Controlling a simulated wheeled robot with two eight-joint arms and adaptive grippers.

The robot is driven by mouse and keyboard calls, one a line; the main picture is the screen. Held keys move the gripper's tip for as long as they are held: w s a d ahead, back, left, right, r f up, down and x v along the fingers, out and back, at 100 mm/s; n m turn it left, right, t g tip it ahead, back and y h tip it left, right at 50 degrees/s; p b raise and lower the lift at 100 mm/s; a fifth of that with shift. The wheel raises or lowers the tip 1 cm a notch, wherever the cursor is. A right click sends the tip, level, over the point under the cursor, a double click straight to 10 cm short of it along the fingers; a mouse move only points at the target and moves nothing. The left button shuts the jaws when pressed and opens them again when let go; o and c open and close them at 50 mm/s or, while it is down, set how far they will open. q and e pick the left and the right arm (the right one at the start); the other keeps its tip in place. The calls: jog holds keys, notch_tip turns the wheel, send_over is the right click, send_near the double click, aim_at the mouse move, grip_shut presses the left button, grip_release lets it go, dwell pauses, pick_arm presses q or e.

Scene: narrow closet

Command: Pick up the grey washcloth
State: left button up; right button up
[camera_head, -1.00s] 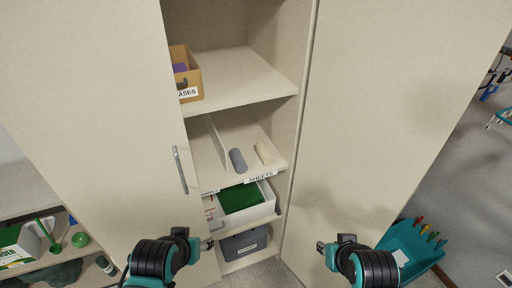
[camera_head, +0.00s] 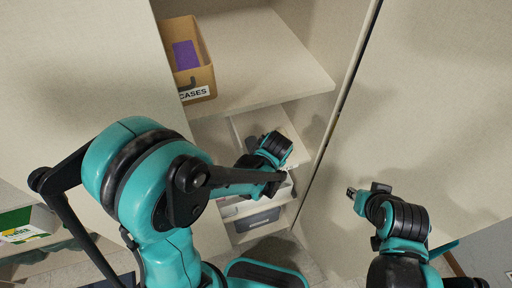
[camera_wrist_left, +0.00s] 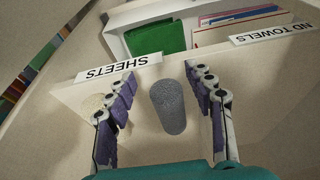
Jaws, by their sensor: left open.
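The grey washcloth (camera_wrist_left: 167,107) is a rolled grey cylinder lying on the shelf, seen in the left wrist view. My left gripper (camera_wrist_left: 160,78) is open, with one finger to either side of the roll in that view. Whether the fingers touch it I cannot tell. In the head view my left arm reaches into the closet and hides the washcloth and the left fingertips. My right gripper (camera_head: 352,192) hangs in front of the right closet door, away from the shelves; whether its jaws are open I cannot tell.
The shelf edge carries a SHEETS label (camera_wrist_left: 112,70). A white bin with green cloth (camera_wrist_left: 155,37) is below. A cardboard box (camera_head: 203,75) with a purple item sits on the shelf above.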

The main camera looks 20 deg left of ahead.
pick_arm(q)
jog(key=w+a, duration=0.2)
jog(key=w, duration=0.1)
jog(key=shift+w, duration=0.2)
jog(key=w+a, duration=0.2)
jog(key=w, duration=0.1)
jog(key=w+a+f+b, duration=0.1)
jog(key=w, duration=0.1)
jog(key=shift+a, duration=0.15)
jog(key=shift+f, duration=0.1)
jog(key=c, duration=0.8)
